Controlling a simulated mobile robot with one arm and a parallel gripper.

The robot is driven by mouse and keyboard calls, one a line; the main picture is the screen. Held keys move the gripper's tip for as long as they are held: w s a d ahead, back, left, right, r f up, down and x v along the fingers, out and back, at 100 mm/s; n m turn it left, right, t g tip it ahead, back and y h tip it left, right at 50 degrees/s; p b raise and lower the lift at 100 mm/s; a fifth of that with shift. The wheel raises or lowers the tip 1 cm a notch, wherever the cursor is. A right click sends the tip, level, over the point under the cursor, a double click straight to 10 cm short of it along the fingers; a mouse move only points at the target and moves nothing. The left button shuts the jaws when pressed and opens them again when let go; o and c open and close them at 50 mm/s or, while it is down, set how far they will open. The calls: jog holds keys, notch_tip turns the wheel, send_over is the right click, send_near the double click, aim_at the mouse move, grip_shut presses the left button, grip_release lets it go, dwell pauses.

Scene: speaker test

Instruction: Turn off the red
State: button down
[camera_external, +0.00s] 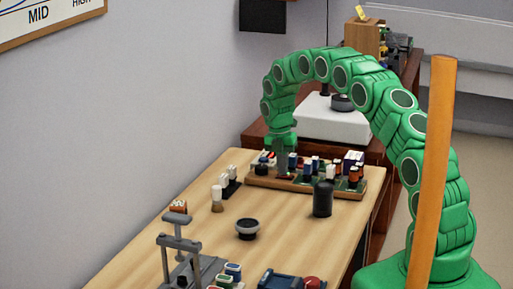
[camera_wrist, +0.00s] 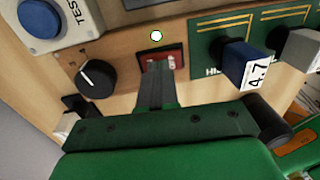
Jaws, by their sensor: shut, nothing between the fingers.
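A red rocker switch (camera_wrist: 179,57) in a black frame sits on a wooden board in the wrist view. A small round indicator (camera_wrist: 156,36), white with a green rim, is just above the switch. In the external view my gripper (camera_external: 281,165) points down at the left part of the wooden board (camera_external: 330,190); the switch is too small to make out there.
In the wrist view, a black knob (camera_wrist: 97,79) is left of the fingers, a blue button (camera_wrist: 40,18) marked TEST is upper left, and a blue block (camera_wrist: 245,65) marked 4.7 is right. In the external view, a black cylinder (camera_external: 323,199) stands before the board.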

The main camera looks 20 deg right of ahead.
notch_tip(320, 180, up, 14)
jog(key=w+a, duration=0.1)
jog(key=shift+w+a, duration=0.15)
jog(key=shift+a, duration=0.05)
dwell(0.3)
jog(key=shift+s+d+f, duration=0.1)
jog(key=shift+s+d, duration=0.25)
jog(key=shift+d, duration=0.25)
send_near(277, 176)
jog(key=d+f, duration=0.1)
jog(key=f, duration=0.1)
jog(key=s+d+f, duration=0.1)
jog(key=f, duration=0.1)
jog(key=s+d+f, duration=0.1)
jog(key=f, duration=0.1)
jog(key=shift+d, duration=0.3)
jog(key=shift+f, duration=0.2)
jog(key=shift+f, duration=0.1)
